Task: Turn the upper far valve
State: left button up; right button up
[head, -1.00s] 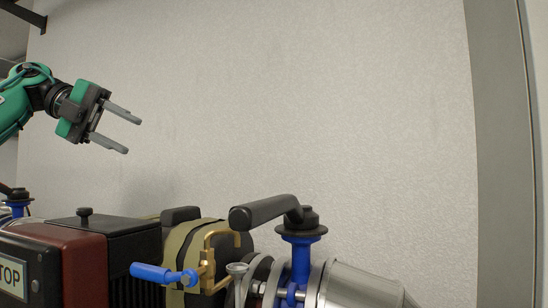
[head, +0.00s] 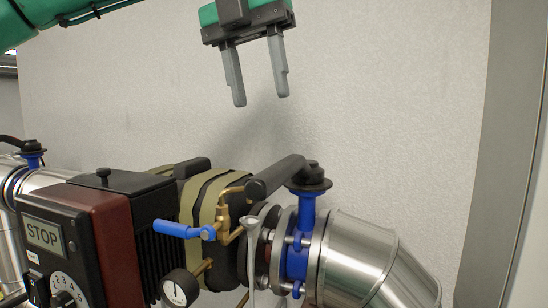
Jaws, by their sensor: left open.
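A valve with a black lever handle (head: 278,177) and a blue body (head: 299,252) sits on the pipe flange at the lower centre right. The lever points left and toward me from its black pivot cap. Another blue valve (head: 32,150) with a dark handle shows at the left edge, partly cut off. My left gripper (head: 262,101) is open and empty, fingers pointing down, in front of the wall above the lever and apart from it. My right gripper is out of view.
A black and maroon control box (head: 95,232) with a STOP label stands at the lower left. A small blue-handled brass valve (head: 184,230) and a round gauge (head: 179,289) are near it. A silver pipe elbow (head: 365,259) runs right. The wall above is clear.

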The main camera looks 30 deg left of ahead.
aim_at(275, 166)
pick_arm(q)
jog(key=f, duration=0.3)
jog(key=d+f+p, duration=0.1)
jog(key=f, duration=0.2)
jog(key=f+p, duration=0.1)
jog(key=f, duration=0.2)
jog(key=shift+w+d+f, duration=0.2)
jog(key=shift+w+d, duration=0.05)
jog(key=shift+d, duration=0.15)
jog(key=shift+d+f, duration=0.15)
jog(key=shift+f, duration=0.1)
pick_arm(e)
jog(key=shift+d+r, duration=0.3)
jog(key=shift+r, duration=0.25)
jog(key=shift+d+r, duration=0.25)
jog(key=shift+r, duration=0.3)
pick_arm(q)
jog(key=shift+s, duration=0.1)
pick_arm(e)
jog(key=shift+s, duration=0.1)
pick_arm(q)
grip_shut()
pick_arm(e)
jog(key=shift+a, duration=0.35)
